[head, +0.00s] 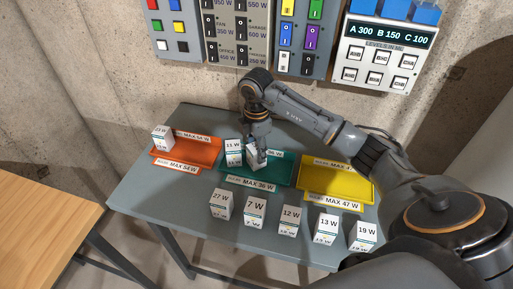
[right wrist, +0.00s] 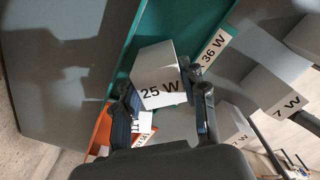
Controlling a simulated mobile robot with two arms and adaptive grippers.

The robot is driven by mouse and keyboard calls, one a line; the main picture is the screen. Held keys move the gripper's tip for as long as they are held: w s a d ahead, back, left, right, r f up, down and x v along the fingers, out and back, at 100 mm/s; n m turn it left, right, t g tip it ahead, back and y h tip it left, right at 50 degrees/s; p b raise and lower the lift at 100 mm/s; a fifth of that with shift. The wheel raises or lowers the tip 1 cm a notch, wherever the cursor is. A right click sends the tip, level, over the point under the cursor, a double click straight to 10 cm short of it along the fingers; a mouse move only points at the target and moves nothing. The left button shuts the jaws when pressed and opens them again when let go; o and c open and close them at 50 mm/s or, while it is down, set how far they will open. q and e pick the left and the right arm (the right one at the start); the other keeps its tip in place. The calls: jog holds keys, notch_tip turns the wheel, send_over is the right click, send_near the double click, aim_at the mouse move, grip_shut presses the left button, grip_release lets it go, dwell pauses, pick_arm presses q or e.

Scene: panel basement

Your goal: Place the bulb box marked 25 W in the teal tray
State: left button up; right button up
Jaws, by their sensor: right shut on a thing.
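The white bulb box marked 25 W (right wrist: 155,70) is between the fingers of my right gripper (right wrist: 166,98) in the right wrist view. The gripper is shut on it. In the head view my right gripper (head: 259,157) points down over the teal tray (head: 281,172), with the held box (head: 251,160) partly hidden behind its fingers. I cannot tell whether the box touches the tray floor. The tray is labelled MAX 36 W, and a white box marked 11 W (head: 233,150) stands in it, just left of the held box. My left gripper is not in view.
An orange tray (head: 190,154) on the left holds one white box (head: 161,137). A yellow tray (head: 344,191) lies on the right. Boxes marked 27 W (head: 220,204), 7 W (head: 254,210), 12 W, 13 W and 19 W stand along the front. Switch panels (head: 226,30) hang behind.

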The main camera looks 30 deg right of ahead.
aim_at(257, 147)
jog(key=shift+f, duration=0.3)
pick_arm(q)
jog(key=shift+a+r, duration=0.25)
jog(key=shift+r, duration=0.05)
pick_arm(e)
jog(key=shift+f, duration=0.15)
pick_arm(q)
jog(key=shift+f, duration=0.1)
pick_arm(e)
jog(key=shift+f, duration=0.1)
jog(key=o, duration=1.1)
jog(key=shift+o, duration=0.2)
jog(key=shift+r, duration=0.25)
notch_tip(257, 147, up, 11)
jog(key=shift+w+f+b, duration=0.1)
jog(key=shift+f+b, duration=0.05)
jog(key=shift+b, duration=0.95)
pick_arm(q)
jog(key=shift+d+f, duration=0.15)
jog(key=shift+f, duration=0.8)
pick_arm(e)
jog(key=shift+r, duration=0.55)
